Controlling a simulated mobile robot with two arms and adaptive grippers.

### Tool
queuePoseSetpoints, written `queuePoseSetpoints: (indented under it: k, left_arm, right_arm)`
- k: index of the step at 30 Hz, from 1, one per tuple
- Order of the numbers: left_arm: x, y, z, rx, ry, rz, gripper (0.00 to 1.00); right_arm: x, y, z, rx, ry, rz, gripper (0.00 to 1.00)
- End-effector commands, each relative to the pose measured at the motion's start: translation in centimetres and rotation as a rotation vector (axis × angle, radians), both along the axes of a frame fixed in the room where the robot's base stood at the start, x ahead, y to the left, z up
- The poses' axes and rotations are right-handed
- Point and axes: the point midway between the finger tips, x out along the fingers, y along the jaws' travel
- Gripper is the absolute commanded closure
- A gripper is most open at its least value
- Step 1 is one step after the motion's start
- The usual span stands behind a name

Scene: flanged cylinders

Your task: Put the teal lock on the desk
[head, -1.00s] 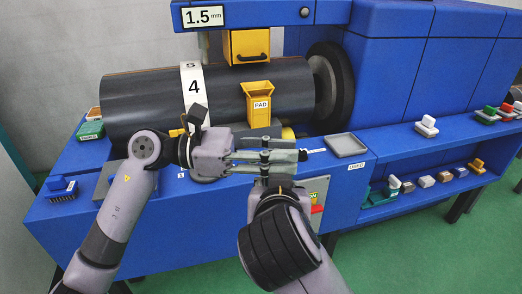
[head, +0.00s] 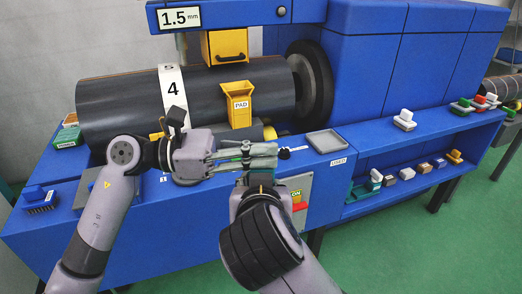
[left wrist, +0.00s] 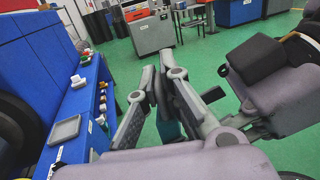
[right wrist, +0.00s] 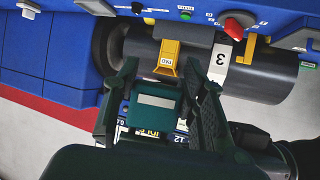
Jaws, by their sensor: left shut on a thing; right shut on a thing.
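The teal lock (right wrist: 155,108) shows in the right wrist view as a dark teal block with a pale strip. It sits between the fingers of my right gripper (right wrist: 158,100), which is shut on it. In the left wrist view a bit of teal (left wrist: 168,128) shows beyond the fingers of my left gripper (left wrist: 165,88). In the head view my left gripper (head: 262,156) reaches in from the left and meets my right gripper (head: 246,158), which points up from below. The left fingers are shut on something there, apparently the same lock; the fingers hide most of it.
The blue machine with a black roller (head: 120,102) stands behind the grippers. A yellow PAD holder (head: 237,105) hangs in front of the roller. A grey tray (head: 325,141) lies empty on the blue ledge, right of the grippers. Several small blocks stand on the lower right shelf.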

Motion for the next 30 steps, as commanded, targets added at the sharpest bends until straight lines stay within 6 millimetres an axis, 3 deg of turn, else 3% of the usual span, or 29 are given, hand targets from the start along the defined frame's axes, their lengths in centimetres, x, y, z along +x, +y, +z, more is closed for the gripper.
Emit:
queuePoseSetpoints:
  k: [3,4,14,30]
  left_arm:
    - [0.11,0.04,-0.01,0.0,0.0,0.003,1.0]
    - [0.11,0.05,0.03,-0.001,0.0,0.004,1.0]
    - [0.07,0.03,0.03,-0.001,0.0,0.002,1.0]
    - [0.04,0.02,0.03,-0.001,-0.001,0.002,1.0]
  right_arm:
    - [-0.01,-0.01,0.04,0.001,-0.001,0.0,0.92]
    - [-0.01,-0.01,0.04,0.001,-0.001,0.0,0.6]
    - [-0.01,-0.01,0.03,0.001,0.0,0.0,0.38]
    - [-0.08,-0.36,-0.86,-0.002,0.0,0.079,0.38]
